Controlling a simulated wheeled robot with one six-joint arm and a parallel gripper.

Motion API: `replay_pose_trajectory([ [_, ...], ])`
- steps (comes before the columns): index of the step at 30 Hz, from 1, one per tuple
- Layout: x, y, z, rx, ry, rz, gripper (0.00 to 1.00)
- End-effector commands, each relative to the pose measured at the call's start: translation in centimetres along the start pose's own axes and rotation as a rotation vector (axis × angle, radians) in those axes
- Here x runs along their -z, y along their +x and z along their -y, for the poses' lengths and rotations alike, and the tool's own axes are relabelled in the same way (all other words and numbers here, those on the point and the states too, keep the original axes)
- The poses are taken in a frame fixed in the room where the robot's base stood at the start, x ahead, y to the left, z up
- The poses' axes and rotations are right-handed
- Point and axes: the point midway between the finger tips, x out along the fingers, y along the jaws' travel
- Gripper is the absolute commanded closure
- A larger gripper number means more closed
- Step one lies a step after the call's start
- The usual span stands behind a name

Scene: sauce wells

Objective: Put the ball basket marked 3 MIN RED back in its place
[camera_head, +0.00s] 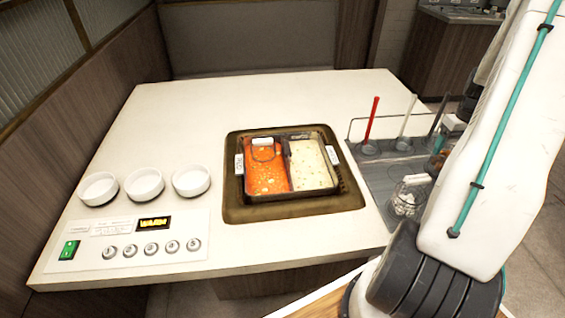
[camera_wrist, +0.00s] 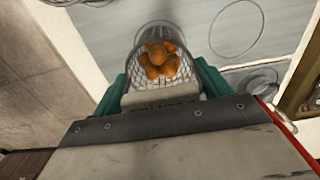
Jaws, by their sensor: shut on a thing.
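My gripper (camera_wrist: 160,85) has teal fingers shut on a wire ball basket (camera_wrist: 150,38) with several orange balls in it. The basket's tag lies between the fingers and its marking cannot be read. The basket is over the grey tray (camera_wrist: 190,12), beside an empty ring outline (camera_wrist: 236,28); whether it touches the tray I cannot tell. In the head view my arm mostly hides the gripper and basket at the tray's right side. Another basket with white balls (camera_head: 405,205) stands at the front of the tray. A white-tagged round item (camera_head: 263,142) sits in the red soup.
Red-handled (camera_head: 372,120) and white-handled (camera_head: 405,116) tools stand at the tray's back. The two-part pot (camera_head: 290,193) is left of the tray. Three white bowls (camera_head: 144,184) and a button panel (camera_head: 135,240) are at the left. The back of the counter is clear.

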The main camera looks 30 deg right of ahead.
Motion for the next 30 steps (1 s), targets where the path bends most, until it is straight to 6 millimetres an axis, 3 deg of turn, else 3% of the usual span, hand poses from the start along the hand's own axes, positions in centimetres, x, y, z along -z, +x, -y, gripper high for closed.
replay_pose_trajectory([
  [30, 0.01, 1.13, 0.00, 0.000, 0.000, 0.000, 0.55],
])
